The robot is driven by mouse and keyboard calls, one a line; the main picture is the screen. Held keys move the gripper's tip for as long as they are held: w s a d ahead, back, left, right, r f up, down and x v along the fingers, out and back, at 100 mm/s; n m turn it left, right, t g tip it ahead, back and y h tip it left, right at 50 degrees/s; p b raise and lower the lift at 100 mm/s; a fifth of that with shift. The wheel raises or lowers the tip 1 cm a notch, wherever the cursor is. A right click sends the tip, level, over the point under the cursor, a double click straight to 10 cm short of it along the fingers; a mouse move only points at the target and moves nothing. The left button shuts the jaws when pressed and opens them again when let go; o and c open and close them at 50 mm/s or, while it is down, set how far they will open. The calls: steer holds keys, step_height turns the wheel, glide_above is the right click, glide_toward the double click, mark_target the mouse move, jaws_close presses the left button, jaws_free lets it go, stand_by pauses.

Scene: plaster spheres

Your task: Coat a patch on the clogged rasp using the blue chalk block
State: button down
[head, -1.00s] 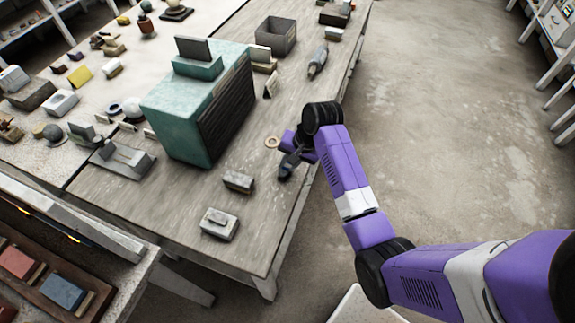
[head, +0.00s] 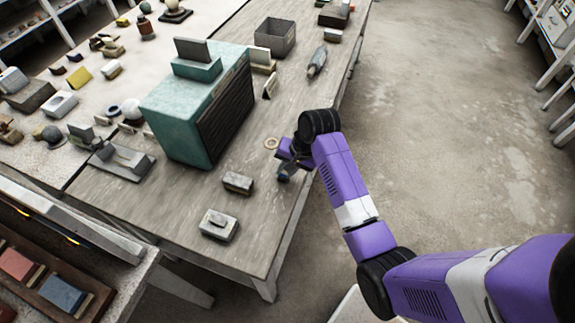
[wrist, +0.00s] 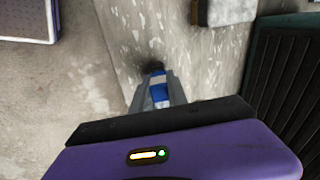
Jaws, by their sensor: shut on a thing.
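My gripper (wrist: 157,92) is shut on a blue block with a white band, which I take for the blue chalk block (wrist: 159,91). In the head view my gripper (head: 287,171) is low over the right edge of the grey worktable (head: 185,205). A dark, blurred spot (wrist: 151,64) lies just past the fingertips in the wrist view. I cannot tell whether it is a shadow, a stain or part of a tool. I cannot make out the clogged rasp for certain, nor whether the chalk touches anything.
A teal box (head: 165,115) with a black ribbed side stands left of my gripper. A small ring (head: 271,143) and two small blocks, one dark-sided (head: 238,183) and one pale (head: 219,225), lie nearby. A grey tool (head: 317,61) lies farther back. Open floor is to the right.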

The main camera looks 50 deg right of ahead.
steer(key=shift+s+a, duration=0.1)
steer(key=shift+a, duration=0.3)
steer(key=shift+d, duration=0.15)
steer(key=shift+w+d, duration=0.35)
steer(key=shift+d, duration=0.55)
steer(key=shift+w+d, duration=0.35)
steer(key=shift+d, duration=0.55)
steer(key=shift+a, duration=0.1)
steer(key=shift+s+a+r, duration=0.2)
steer(key=shift+a+r, duration=0.15)
steer(key=shift+a, duration=0.1)
steer(key=shift+s+a+r, duration=0.15)
steer(key=shift+a+r, duration=0.15)
steer(key=shift+a, duration=0.15)
steer(key=shift+d, duration=0.1)
